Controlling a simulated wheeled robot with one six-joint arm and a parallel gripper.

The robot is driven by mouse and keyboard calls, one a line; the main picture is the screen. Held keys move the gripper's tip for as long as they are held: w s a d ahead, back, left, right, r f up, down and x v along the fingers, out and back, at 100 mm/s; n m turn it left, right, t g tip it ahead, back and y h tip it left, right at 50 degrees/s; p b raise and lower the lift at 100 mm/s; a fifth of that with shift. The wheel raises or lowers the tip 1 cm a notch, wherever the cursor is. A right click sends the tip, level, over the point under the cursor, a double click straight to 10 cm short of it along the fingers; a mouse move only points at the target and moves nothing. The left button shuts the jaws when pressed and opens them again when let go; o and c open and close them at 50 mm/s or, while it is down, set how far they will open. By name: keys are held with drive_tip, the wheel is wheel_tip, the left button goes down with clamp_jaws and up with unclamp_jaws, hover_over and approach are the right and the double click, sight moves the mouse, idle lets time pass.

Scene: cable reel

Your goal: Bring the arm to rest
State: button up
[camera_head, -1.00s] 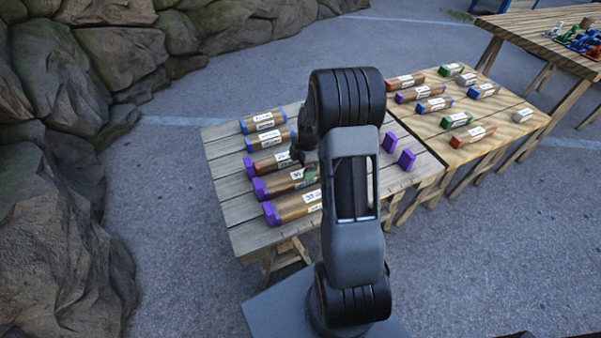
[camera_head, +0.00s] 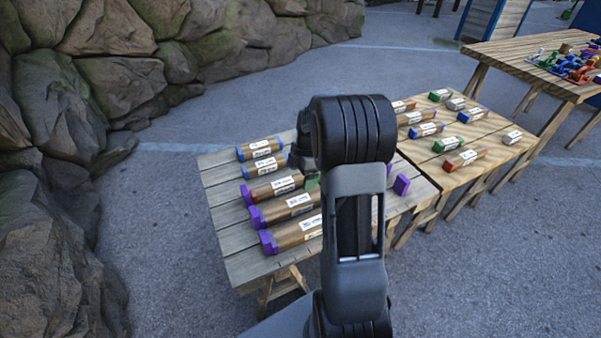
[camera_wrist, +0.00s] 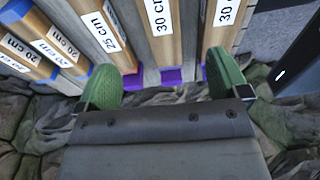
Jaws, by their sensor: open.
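My gripper (camera_wrist: 170,78) is open and empty, with its two green fingertips set wide apart in the wrist view. In the head view my gripper (camera_head: 311,178) hangs over the right ends of the tubes on the near table, partly hidden by my arm. The arm is bent, with its large black joint high in the middle of the picture. In the wrist view the tubes lie beyond the fingertips, with nothing between the fingers held.
The weathered near table (camera_head: 226,219) holds several brown tubes with blue or purple caps and a purple block (camera_head: 401,185). A lighter table (camera_head: 499,150) to the right holds shorter tubes. A third table (camera_head: 497,52) stands far right. A rock wall (camera_head: 60,110) borders the left.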

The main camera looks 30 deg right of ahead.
drive_tip(key=s+a+r+m+t+h+p, duration=0.1)
drive_tip(key=s+a+r+m+p, duration=0.5)
drive_tip(key=r, duration=0.5)
drive_tip(key=s+a+r+m+t+p, duration=0.2)
drive_tip(key=s+a+r+m+p, duration=0.4)
drive_tip(key=s+a+r+m, duration=0.3)
wheel_tip(320, 180, up, 4)
drive_tip(key=shift+s+f+m+h, duration=0.25)
drive_tip(key=shift+s+m+h, duration=0.15)
drive_tip(key=shift+s+m, duration=0.45)
drive_tip(key=shift+w+a, duration=0.1)
